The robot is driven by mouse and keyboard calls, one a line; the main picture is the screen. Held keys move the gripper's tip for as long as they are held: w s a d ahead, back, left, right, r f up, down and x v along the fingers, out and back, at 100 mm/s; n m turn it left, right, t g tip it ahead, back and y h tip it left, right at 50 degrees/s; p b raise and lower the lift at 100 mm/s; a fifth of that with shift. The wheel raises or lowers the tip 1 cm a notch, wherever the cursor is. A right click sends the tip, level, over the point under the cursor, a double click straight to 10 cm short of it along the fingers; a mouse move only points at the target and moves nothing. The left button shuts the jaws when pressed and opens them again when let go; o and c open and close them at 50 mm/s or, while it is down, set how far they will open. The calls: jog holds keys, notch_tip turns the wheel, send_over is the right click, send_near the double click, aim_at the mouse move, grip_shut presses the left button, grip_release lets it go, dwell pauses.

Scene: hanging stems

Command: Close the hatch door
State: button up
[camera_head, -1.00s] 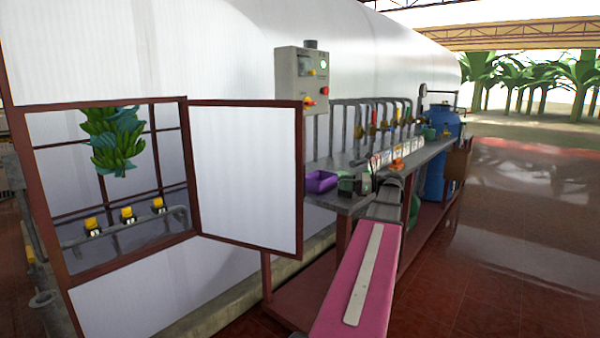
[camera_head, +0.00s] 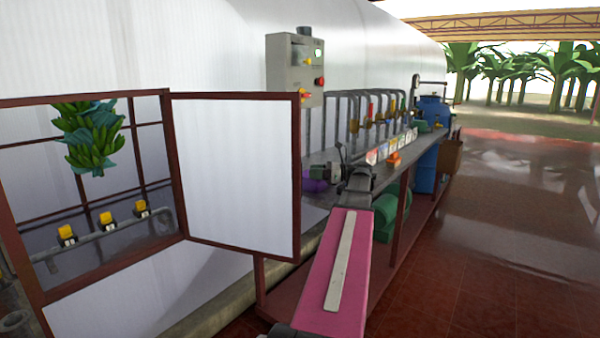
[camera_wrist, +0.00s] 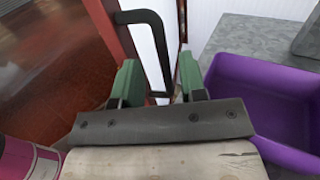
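The hatch door (camera_head: 235,170) is a white panel in a dark red frame. In the head view it stands open, swung outward from the right side of the hatch opening (camera_head: 172,165). A black bar handle (camera_wrist: 158,45) shows in the wrist view, beside the door's red frame (camera_wrist: 112,28). My gripper (camera_wrist: 159,75) has two green fingers, spread apart. The lower part of the handle appears between them; I cannot tell whether they touch it. In the head view my gripper is right of the door's free edge, its fingers hard to make out.
A purple tray (camera_wrist: 270,95) lies close right of my gripper on the grey bench (camera_wrist: 245,38). A grey control box (camera_head: 290,65) is above the bench. Green bananas (camera_head: 88,140) hang behind the opening. Open red floor (camera_head: 490,240) lies to the right.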

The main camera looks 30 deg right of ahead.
aim_at(300, 171)
jog(key=shift+x, duration=2.75)
jog(key=shift+a, duration=0.1)
grip_shut()
